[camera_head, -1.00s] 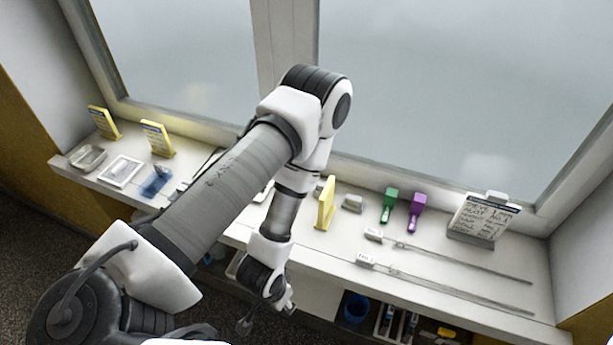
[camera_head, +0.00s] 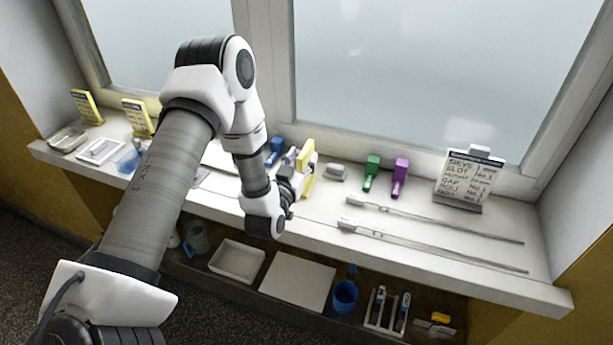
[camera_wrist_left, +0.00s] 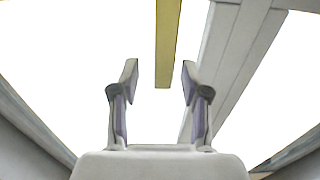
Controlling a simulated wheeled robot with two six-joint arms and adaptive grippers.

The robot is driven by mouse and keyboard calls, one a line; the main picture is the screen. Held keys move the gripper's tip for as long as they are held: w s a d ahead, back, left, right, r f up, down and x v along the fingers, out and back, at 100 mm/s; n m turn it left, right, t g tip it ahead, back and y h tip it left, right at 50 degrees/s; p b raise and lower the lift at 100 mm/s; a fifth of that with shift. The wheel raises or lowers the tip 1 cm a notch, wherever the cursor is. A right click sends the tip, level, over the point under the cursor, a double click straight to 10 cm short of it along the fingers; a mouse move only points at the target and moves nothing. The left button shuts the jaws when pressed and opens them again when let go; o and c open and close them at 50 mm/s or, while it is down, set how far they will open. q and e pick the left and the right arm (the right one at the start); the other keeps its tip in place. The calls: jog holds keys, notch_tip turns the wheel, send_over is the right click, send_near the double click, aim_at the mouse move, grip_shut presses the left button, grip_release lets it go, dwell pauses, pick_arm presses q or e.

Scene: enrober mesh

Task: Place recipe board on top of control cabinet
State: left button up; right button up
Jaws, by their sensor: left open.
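My left gripper (camera_head: 303,168) reaches over the shelf at the yellow board (camera_head: 306,156), which stands upright there, partly hidden by the gripper. In the left wrist view the gripper (camera_wrist_left: 160,82) is open, and the yellow board (camera_wrist_left: 168,40) shows edge-on as a strip ahead, between the two fingers. I cannot tell whether they touch it. A white board with handwritten lines (camera_head: 466,181) stands at the right end of the shelf. I cannot tell which of these is the recipe board. I cannot make out a control cabinet. My right gripper is not in view.
Two yellow cards (camera_head: 137,117) stand at the left of the shelf (camera_head: 400,240), near trays. Green (camera_head: 371,172) and purple (camera_head: 400,177) scoop-like tools and two long rods (camera_head: 430,247) lie right of my gripper. A blue cup (camera_head: 345,295) is on the lower shelf.

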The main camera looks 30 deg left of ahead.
aim_at(305, 148)
pick_arm(q)
jog(key=x, duration=0.4)
jog(key=shift+a+f+p, duration=0.2)
jog(key=shift+f+p, duration=0.1)
jog(key=shift+p, duration=0.1)
jog(key=shift+s+d+r, duration=0.1)
jog(key=shift+d, duration=0.05)
grip_shut()
jog(key=shift+r, duration=0.1)
